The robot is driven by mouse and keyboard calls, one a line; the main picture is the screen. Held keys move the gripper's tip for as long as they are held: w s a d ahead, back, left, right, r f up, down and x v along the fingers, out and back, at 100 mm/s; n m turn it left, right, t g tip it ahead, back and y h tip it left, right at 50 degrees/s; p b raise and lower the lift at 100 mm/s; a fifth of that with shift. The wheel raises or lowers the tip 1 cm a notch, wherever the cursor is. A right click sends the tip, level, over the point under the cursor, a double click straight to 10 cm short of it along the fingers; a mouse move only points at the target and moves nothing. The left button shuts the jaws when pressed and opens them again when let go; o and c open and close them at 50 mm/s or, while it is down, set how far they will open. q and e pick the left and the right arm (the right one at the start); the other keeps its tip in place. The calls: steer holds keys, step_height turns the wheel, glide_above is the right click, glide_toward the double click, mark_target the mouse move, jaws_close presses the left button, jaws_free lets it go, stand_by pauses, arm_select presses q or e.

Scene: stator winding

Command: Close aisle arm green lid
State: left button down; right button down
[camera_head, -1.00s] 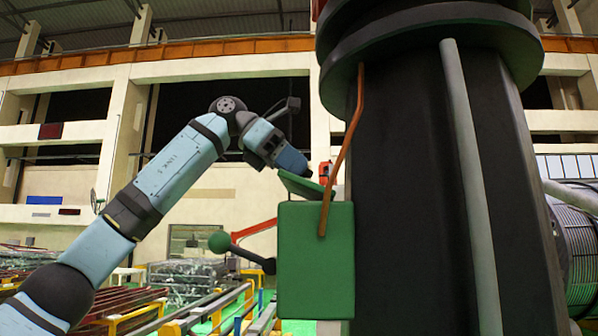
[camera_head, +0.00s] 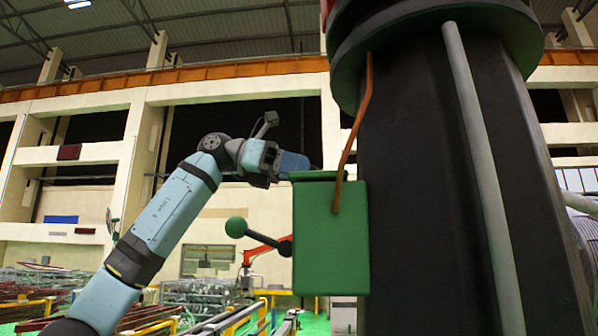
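A green box (camera_head: 331,245) is fixed on the left side of a large dark column. Its green lid (camera_head: 312,175) lies about flat across the top of the box and looks shut or very nearly so. My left gripper (camera_head: 308,163) is at the lid's left end, just above it, and seems to touch or nearly touch it. Its fingers are small and partly hidden, so I cannot tell whether they are open. A lever with a green ball knob (camera_head: 236,227) sticks out from the box's left side. My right gripper is not in view.
The dark column (camera_head: 430,200) fills the right side. A brown pipe (camera_head: 352,130) runs down to the front of the box, and a grey pipe (camera_head: 485,180) runs along the column. Racks and yellow rails (camera_head: 240,320) stand low behind at left.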

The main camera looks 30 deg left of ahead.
arm_select(q)
steer(key=c, duration=0.8)
jaws_free()
steer(key=shift+o, duration=0.2)
steer(key=b+v, duration=0.1)
steer(key=v, duration=1.3)
steer(key=shift+f, duration=0.1)
